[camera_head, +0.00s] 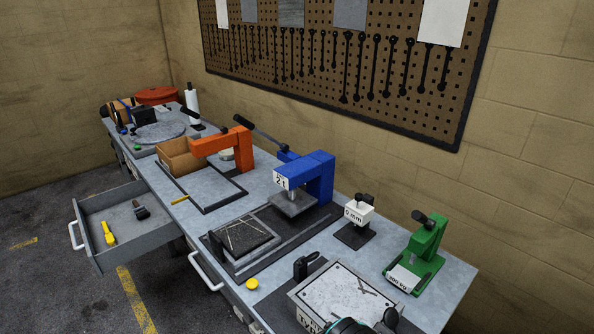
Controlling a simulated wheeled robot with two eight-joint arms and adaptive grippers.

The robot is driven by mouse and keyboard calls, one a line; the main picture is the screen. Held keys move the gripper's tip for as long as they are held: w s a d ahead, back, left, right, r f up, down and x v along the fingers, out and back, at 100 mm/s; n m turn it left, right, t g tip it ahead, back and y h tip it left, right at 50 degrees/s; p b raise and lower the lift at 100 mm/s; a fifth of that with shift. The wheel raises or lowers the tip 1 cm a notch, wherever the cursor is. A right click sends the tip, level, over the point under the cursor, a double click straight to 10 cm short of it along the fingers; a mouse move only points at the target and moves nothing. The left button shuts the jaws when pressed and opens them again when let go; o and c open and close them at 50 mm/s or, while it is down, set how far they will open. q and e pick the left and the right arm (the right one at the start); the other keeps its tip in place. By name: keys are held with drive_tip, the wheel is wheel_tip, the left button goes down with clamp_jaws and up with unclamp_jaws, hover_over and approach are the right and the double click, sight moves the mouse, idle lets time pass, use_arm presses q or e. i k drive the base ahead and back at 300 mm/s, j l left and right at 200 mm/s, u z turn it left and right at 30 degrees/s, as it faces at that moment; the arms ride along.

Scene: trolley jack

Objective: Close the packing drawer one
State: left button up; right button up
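One drawer (152,245) stands pulled far out from the front of the long workbench, at the left in the head view. I see no label on it, so I cannot tell its number. It has a grey box body and a white bar handle (74,236) on its front. A yellow tool (108,233) and a dark brush-like item (140,210) lie inside it. Neither of my grippers can be made out. A dark rounded part with a teal edge shows at the bottom edge, and I cannot tell what it is.
The workbench (450,290) carries an orange press (238,150), a blue press (318,175), a green press (425,250) and a cardboard box (180,158). Another white handle (205,271) is on the bench front, right of the open drawer. Open floor lies before the drawer.

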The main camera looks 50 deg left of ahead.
sight(125, 218)
drive_tip(key=k+j+u, duration=0.2)
drive_tip(key=k, duration=0.45)
drive_tip(key=u, duration=0.45)
drive_tip(key=k+j+u, duration=0.1)
drive_tip(key=u, duration=0.35)
drive_tip(key=j+u, duration=0.15)
drive_tip(key=u, duration=0.25)
drive_tip(key=j+u, duration=0.1)
drive_tip(key=u, duration=0.35)
drive_tip(key=j+u, duration=0.1)
drive_tip(key=u, duration=0.35)
drive_tip(key=i+j, duration=0.1)
drive_tip(key=j, duration=0.25)
drive_tip(key=i+j+u, duration=0.15)
drive_tip(key=j, duration=0.5)
drive_tip(key=i+j+z, duration=0.2)
drive_tip(key=i, duration=0.25)
drive_tip(key=i+z, duration=0.2)
drive_tip(key=i, duration=0.3)
drive_tip(key=i+j+z, duration=0.2)
drive_tip(key=i+j, duration=0.1)
drive_tip(key=i, duration=0.1)
